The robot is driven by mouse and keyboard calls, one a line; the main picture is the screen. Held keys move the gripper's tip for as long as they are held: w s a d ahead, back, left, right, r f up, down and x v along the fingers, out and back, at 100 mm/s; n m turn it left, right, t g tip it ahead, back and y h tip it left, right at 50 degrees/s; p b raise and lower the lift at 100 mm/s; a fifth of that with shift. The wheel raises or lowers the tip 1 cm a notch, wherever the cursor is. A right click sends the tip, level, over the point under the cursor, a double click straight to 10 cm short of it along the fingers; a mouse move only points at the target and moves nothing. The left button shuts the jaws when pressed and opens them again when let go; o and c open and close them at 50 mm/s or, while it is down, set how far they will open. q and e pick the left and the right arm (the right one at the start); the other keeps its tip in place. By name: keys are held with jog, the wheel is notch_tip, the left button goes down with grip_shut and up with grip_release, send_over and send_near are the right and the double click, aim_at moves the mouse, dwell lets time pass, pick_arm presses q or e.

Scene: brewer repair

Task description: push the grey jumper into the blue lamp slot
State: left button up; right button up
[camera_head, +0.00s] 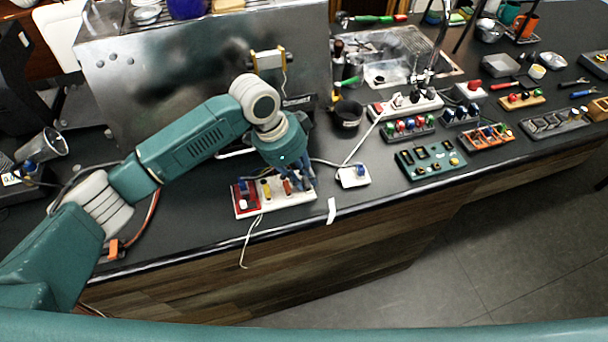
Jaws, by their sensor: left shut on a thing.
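My left gripper (302,186) points down over the right end of a white board (274,206) near the counter's front edge. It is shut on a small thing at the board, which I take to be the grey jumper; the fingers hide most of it. The blue lamp slot cannot be made out; the fingers cover the board's right end. My right gripper is not in view.
A steel machine (200,75) stands behind my arm. Several component boards, including a green one (430,160), fill the counter to the right. A white tag (331,211) hangs at the front edge.

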pick_arm(q)
jog(key=o, duration=0.9)
jog(key=shift+c, duration=0.2)
jog(key=v, duration=1.2)
